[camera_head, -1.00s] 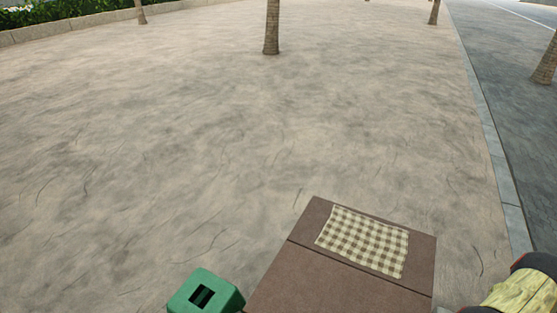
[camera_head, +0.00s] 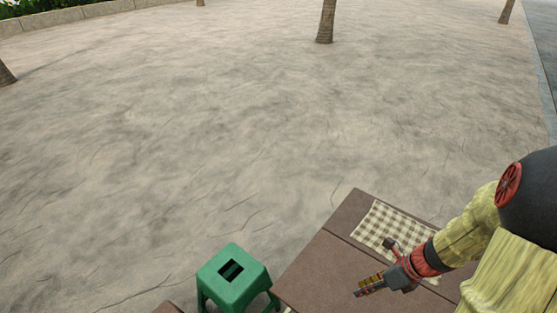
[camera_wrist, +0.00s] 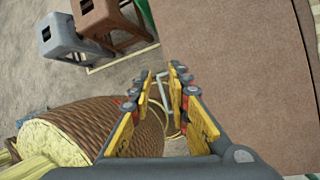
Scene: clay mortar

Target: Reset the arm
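My gripper (camera_head: 371,287) reaches in from the right in the head view, over the brown table (camera_head: 325,262). In the wrist view, its two yellow-and-black fingers (camera_wrist: 158,82) stand apart with a gap between them. Nothing is visibly held; a thin pale-green curved thing shows in the gap, and I cannot tell how far beyond the fingers it is. The brown table top (camera_wrist: 235,70) fills the right of the wrist view, beside the fingers.
A checkered cloth (camera_head: 380,222) lies on the table, partly behind my arm. A green stool (camera_head: 236,282) stands left of the table. The wrist view shows a grey stool (camera_wrist: 62,38) and a reddish-brown stool (camera_wrist: 98,20). Open sandy ground with tree trunks (camera_head: 326,20) lies beyond.

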